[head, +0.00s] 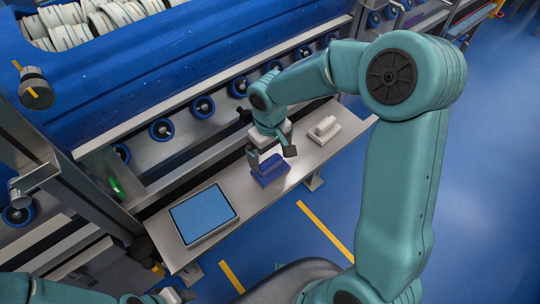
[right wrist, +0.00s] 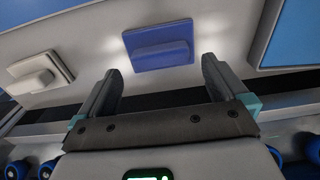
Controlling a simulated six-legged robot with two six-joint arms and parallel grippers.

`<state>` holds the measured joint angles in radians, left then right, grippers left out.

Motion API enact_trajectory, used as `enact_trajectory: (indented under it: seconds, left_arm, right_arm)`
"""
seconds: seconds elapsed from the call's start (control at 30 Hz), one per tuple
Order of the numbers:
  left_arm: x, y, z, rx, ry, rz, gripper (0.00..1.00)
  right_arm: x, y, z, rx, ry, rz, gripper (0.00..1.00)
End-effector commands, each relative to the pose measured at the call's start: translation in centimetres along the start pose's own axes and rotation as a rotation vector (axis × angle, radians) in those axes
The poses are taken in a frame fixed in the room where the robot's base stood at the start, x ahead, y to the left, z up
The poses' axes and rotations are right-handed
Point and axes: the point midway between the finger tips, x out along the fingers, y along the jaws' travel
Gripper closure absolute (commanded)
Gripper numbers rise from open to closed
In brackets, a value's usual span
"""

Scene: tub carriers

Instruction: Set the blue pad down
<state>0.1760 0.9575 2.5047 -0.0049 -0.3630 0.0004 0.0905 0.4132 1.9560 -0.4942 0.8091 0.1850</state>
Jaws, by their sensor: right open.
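The blue pad (head: 271,172), a dark blue block with a raised grip on top, lies on the narrow grey bench. It also shows in the right wrist view (right wrist: 160,53), flat on the bench surface just beyond the fingertips. My right gripper (head: 272,153) is open and empty, directly over the pad, one finger to each side of its grip. In the right wrist view the jaws (right wrist: 159,72) are wide apart with a gap between them and the pad. Part of my left arm's end (head: 168,295) shows at the bottom edge; its fingers cannot be made out.
A white pad with a grip (head: 324,128) lies on the bench to the right. A tray with a light blue face (head: 203,214) lies to the left. Behind runs a roller rail with blue wheels (head: 162,129) under a large blue tub (head: 120,75). Bare bench separates these items.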

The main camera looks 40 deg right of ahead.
Motion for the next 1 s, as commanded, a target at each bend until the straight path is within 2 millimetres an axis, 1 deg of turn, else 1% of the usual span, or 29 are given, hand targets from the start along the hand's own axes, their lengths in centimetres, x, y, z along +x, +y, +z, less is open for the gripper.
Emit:
enact_trajectory:
  seconds: [0.03,0.2,0.3,0.4,0.57,1.0]
  left_arm:
    - [-0.4,0.1,0.0,0.000,0.000,0.000,0.57]
    - [-0.8,0.3,0.0,0.000,0.000,0.000,0.57]
    - [-1.1,0.4,0.0,0.000,0.000,0.000,0.57]
    - [-1.2,0.4,0.0,0.000,0.000,0.000,0.57]
    - [-1.2,0.4,0.0,0.000,0.000,0.000,0.57]
    - [-1.2,0.4,0.0,0.000,0.000,0.000,0.57]
  right_arm:
    - [-1.6,0.0,-0.1,0.000,0.006,0.001,0.00]
    - [-5.5,0.0,-0.1,-0.002,0.005,0.001,0.00]
    - [-7.3,0.0,-0.1,0.000,0.004,0.000,0.00]
    - [-8.5,0.0,-0.1,-0.001,0.003,0.000,0.00]
    - [-9.2,0.0,0.0,-0.002,0.000,0.000,0.00]
    - [-9.2,0.0,0.0,-0.001,0.000,0.000,0.00]
